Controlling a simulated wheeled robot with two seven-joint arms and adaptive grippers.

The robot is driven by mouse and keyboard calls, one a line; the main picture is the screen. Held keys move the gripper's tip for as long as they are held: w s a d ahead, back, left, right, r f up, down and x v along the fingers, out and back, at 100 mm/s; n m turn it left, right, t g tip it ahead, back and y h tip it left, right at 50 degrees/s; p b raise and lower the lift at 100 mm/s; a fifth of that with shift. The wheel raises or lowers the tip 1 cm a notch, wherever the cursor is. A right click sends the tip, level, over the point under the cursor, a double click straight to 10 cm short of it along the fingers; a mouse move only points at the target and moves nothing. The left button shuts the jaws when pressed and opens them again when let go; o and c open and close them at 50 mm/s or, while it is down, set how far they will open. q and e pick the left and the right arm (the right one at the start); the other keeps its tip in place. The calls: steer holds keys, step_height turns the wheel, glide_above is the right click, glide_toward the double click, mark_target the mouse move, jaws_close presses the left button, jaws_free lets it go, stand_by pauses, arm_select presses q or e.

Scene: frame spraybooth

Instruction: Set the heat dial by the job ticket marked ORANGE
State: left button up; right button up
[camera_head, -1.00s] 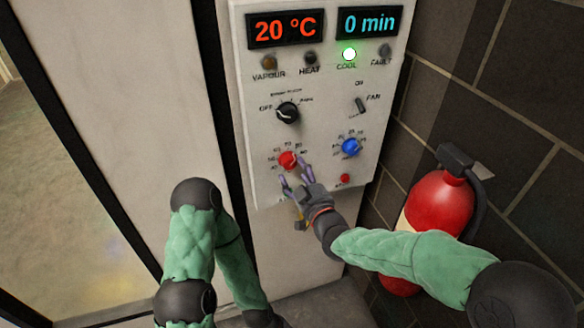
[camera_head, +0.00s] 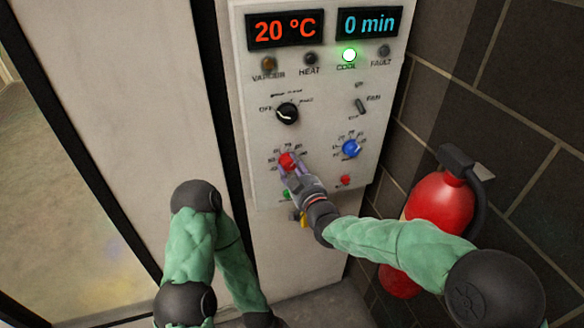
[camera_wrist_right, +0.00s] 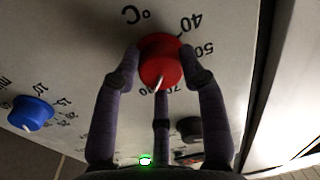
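The red heat dial (camera_head: 287,161) sits low on the left of the white control panel (camera_head: 326,90). In the right wrist view, the red dial (camera_wrist_right: 160,62) shows a white pointer toward the picture's bottom, near the 70 mark; the exact reading is unclear. My right gripper (camera_head: 292,172) is at the dial. Its purple fingers (camera_wrist_right: 162,70) lie on either side of the knob and appear to touch it, with another finger below. The temperature display (camera_head: 284,29) reads 20 °C. No job ticket is visible. My left arm is at the lower left, its gripper out of view.
The blue dial (camera_head: 350,148) is right of the red one. The time display (camera_head: 369,22) reads 0 min. The COOL lamp (camera_head: 349,55) glows green. A black knob (camera_head: 287,113), fan switch (camera_head: 361,106) and red button (camera_head: 345,180) are nearby. A fire extinguisher (camera_head: 440,208) stands right.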

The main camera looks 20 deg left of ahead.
steer(key=shift+n, duration=0.3)
steer(key=n+b, duration=0.2)
steer(key=n, duration=0.1)
steer(key=shift+r+n+b, duration=0.1)
steer(key=shift+n+b, duration=0.2)
steer(key=n, duration=0.2)
steer(key=shift+a+n+b, duration=0.1)
steer(key=shift+n+b, duration=0.2)
steer(key=n, duration=0.2)
steer(key=shift+r+n+h, duration=0.15)
steer(key=shift+n+h, duration=0.15)
steer(key=n, duration=0.2)
steer(key=shift+n+p, duration=0.3)
steer(key=n+p, duration=0.1)
steer(key=n, duration=0.2)
steer(key=shift+s+h+p, duration=0.1)
steer(key=shift+h+p, duration=0.2)
steer(key=n+p, duration=0.2)
steer(key=n, duration=0.2)
steer(key=shift+a+n, duration=0.1)
steer(key=shift+n, duration=0.2)
steer(key=shift+f+n+h+p, duration=0.15)
steer(key=shift+n+p, duration=0.25)
steer(key=shift+n, duration=0.3)
steer(key=shift+f+n+h+p, duration=0.15)
steer(key=shift+n+p, duration=0.2)
steer(key=shift+n, duration=0.35)
